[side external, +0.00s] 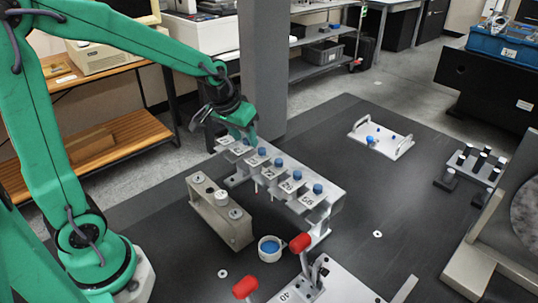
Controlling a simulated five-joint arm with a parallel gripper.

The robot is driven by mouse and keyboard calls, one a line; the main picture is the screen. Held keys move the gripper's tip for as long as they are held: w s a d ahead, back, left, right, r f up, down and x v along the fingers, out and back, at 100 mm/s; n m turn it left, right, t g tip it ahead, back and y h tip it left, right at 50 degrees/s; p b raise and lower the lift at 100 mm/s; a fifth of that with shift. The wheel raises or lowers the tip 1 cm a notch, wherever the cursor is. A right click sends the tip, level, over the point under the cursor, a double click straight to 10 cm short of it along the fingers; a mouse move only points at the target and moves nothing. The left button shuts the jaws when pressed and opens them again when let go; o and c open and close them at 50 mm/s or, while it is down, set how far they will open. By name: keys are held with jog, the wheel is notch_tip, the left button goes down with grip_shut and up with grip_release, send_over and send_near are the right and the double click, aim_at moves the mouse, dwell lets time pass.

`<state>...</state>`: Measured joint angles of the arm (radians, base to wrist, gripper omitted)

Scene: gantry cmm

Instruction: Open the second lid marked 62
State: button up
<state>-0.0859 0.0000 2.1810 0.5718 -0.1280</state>
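A pale grey rack (333,188) stands on the dark table in the side external view. It carries a row of several blue-topped pieces, among them one near the middle (278,162) and one at the near right end (318,188). Small white marked tags sit beside them, too small to read, so I cannot tell which is marked 62. My gripper (247,136) is at the far left end of the rack, pointing down, and hides part of that end. Whether its fingers are open or shut, or touch anything, is not clear.
A beige block (225,220) with round knobs and a small cup (270,248) with blue inside stand in front of the rack. Red-handled clamps (300,243) are at the near edge. A white tray (381,139) lies behind.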

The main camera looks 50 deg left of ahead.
aim_at(263, 140)
grip_shut()
jog(key=shift+w, duration=0.15)
jog(key=shift+w+d+r, duration=0.1)
jog(key=shift+w, duration=2)
grip_release()
